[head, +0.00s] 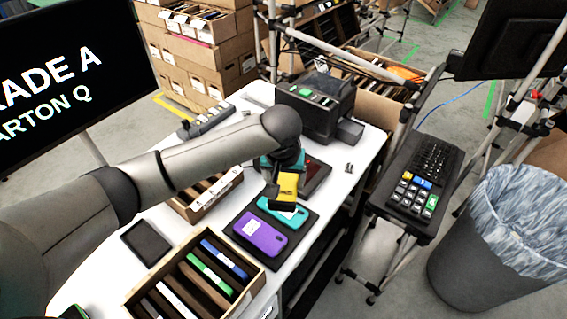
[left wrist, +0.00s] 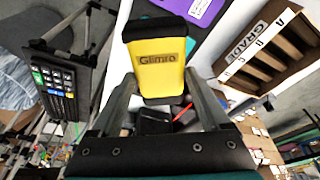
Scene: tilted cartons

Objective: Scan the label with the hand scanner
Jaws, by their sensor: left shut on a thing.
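My left gripper (head: 287,183) is shut on a yellow and black hand scanner (head: 288,187), marked "Glimro" in the left wrist view (left wrist: 162,75). It holds the scanner just behind a black mat (head: 288,246) on the white table. A purple phone (head: 261,236) and a teal phone (head: 283,212) lie on the mat, each with a small white label. The purple phone's label (head: 249,227) shows clearly; the teal phone's label is small and its print is unreadable. A purple phone also shows at the top of the left wrist view (left wrist: 192,8). My right gripper is out of view.
A divided carton (head: 262,272) with several phones stands at the front, another carton (head: 205,198) behind it. A dark flat device (head: 146,243) lies left. A black printer (head: 316,104) stands at the back. A keypad (head: 413,203) and a bin (head: 480,245) are right of the table.

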